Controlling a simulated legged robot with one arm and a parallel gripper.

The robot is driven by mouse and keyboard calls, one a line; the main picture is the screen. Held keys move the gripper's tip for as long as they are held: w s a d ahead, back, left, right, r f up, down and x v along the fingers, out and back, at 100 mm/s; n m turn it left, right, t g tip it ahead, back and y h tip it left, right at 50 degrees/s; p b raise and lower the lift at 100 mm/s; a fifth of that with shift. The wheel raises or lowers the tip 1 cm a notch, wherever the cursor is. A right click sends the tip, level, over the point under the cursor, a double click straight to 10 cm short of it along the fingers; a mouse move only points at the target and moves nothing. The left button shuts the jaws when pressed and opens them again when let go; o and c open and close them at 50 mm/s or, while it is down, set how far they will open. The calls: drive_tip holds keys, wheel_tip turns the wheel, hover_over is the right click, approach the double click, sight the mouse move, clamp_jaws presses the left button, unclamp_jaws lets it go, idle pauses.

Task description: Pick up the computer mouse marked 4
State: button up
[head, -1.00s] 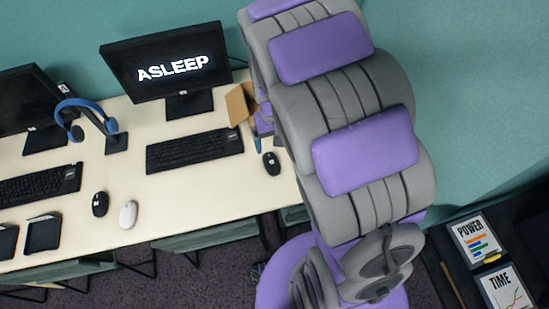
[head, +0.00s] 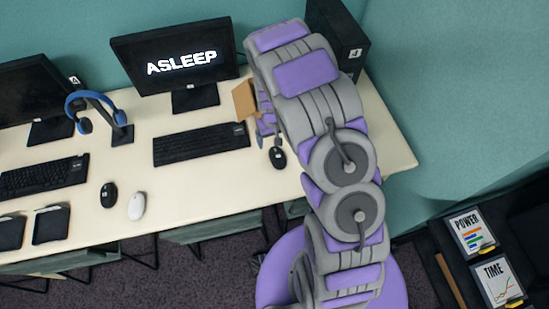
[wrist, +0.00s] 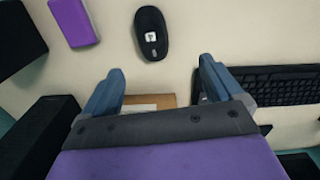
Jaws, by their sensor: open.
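A black computer mouse (head: 277,157) lies near the front edge of the desk, just right of the middle keyboard. It also shows in the wrist view (wrist: 151,33), with a small white label whose mark I cannot read for certain. My gripper (wrist: 161,70) is open and empty, its two blue fingers spread over the desk. In the wrist view the mouse lies beyond the fingertips, apart from them. In the head view my gripper (head: 264,139) is partly hidden by my arm, close behind the mouse. Another black mouse (head: 109,195) and a white mouse (head: 136,206) lie farther left.
A keyboard (head: 201,144) and the ASLEEP monitor (head: 186,66) stand left of my arm. A brown cardboard-like piece (head: 244,100) is beside the gripper. A black tower (head: 345,30) stands behind my arm.

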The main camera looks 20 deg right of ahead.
drive_tip(key=b, duration=0.1)
hover_over(279, 155)
drive_tip(key=f, duration=0.7)
drive_tip(key=shift+w+d+f, duration=0.25)
drive_tip(key=shift+d, duration=0.1)
drive_tip(key=shift+f, duration=0.2)
drive_tip(key=shift+a+f, duration=0.2)
drive_tip(key=shift+a, duration=0.1)
drive_tip(key=f, duration=0.1)
drive_tip(key=a+f, duration=0.1)
drive_tip(key=f, duration=0.1)
drive_tip(key=f+b, duration=0.1)
drive_tip(key=shift+s+a+f, duration=0.15)
drive_tip(key=shift+a, duration=0.2)
drive_tip(key=shift+d+f, duration=0.2)
drive_tip(key=shift+d, duration=0.7)
drive_tip(key=shift+c, duration=1.4)
drive_tip(key=shift+a+r, duration=0.1)
drive_tip(key=shift+a, duration=0.5)
drive_tip(key=c, duration=0.3)
drive_tip(key=shift+a, duration=0.25)
drive_tip(key=c, duration=0.3)
drive_tip(key=shift+d, duration=0.4)
drive_tip(key=shift+c, duration=1.4)
drive_tip(key=shift+d, duration=0.35)
